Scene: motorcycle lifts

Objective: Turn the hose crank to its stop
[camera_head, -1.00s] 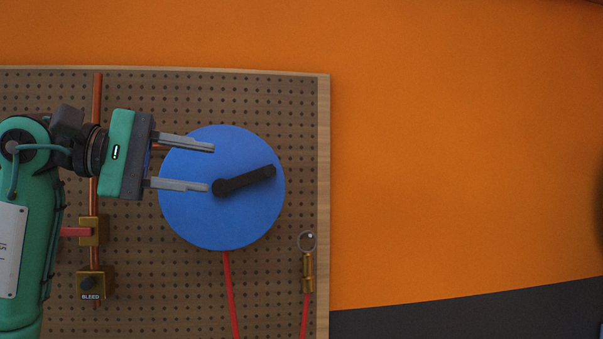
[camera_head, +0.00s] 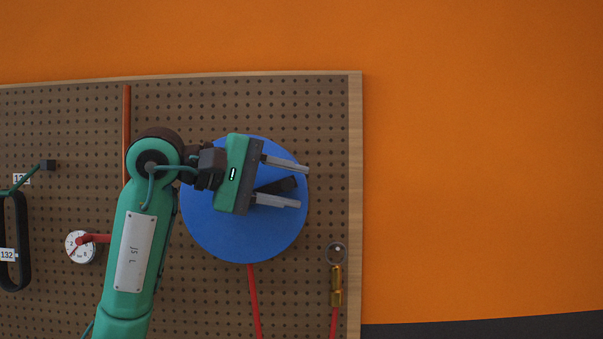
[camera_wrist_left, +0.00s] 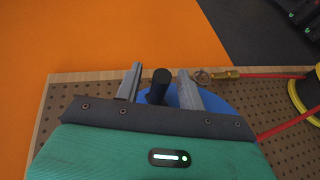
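The hose crank is a black arm (camera_head: 276,186) on a round blue disc (camera_head: 240,245) mounted on the pegboard. It points right and slightly up; its pivot end is hidden behind my left gripper. My left gripper (camera_head: 304,187) is open over the disc's right half, fingers pointing right, with the crank's outer end between them in the picture. In the left wrist view the black crank handle (camera_wrist_left: 159,83) stands between the two fingers, with a gap visible on each side. My right gripper is not in view.
A red hose (camera_head: 254,300) leaves the disc's bottom. A brass fitting with a ring (camera_head: 337,285) hangs at lower right. A gauge (camera_head: 81,247), a red lever (camera_head: 97,238) and a copper pipe (camera_head: 126,130) are left. The orange wall (camera_head: 480,180) right of the board is bare.

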